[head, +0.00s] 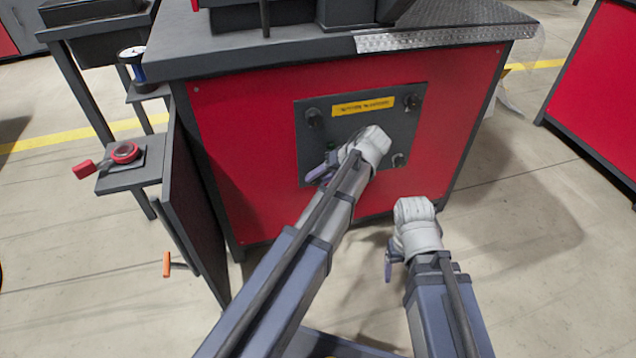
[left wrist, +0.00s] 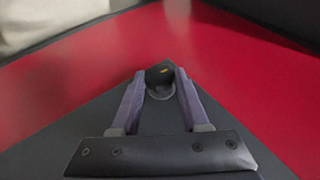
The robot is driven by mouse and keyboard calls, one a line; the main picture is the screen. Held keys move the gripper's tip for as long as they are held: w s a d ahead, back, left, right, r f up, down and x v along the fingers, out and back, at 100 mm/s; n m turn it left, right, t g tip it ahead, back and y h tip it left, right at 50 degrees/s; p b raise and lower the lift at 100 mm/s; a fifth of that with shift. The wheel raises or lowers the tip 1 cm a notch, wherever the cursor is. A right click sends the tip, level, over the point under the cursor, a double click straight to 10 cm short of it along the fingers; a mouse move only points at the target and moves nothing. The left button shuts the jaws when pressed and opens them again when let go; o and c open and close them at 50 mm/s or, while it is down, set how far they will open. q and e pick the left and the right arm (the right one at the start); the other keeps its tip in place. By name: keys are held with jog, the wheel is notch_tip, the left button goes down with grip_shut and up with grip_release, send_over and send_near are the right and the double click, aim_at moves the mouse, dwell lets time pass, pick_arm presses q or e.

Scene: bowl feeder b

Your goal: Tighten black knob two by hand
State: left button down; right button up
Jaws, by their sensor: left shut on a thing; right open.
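A dark panel (head: 352,112) with a yellow label sits on the front of the red cabinet (head: 245,120). Black knobs show on it at the upper left (head: 314,118), the upper right (head: 411,103) and the lower right (head: 398,160). My left gripper (head: 318,172) is at the panel's lower left. In the left wrist view its purple fingers are shut on a black knob (left wrist: 160,73), one on each side; the head view mostly hides this knob. I cannot tell the knobs' numbers. My right gripper (head: 390,266) is open and apart from the panel, low in front of the cabinet.
A hinged dark door (head: 195,200) stands open at the cabinet's left. A small side shelf (head: 125,177) carries a red round part (head: 125,152). An orange handle (head: 167,264) sticks out below. The floor to the right is clear.

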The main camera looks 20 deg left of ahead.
pick_arm(q)
jog(key=shift+w+d+f+g+y+b, duration=0.15)
jog(key=shift+f+g+y+b, duration=0.25)
jog(key=shift+y+b, duration=0.5)
jog(key=shift+r+m+g+y+b, duration=0.2)
jog(key=shift+m+g+y+b, duration=0.15)
jog(key=shift+b, duration=0.35)
jog(key=shift+c, duration=2)
grip_release()
jog(key=shift+r, duration=0.1)
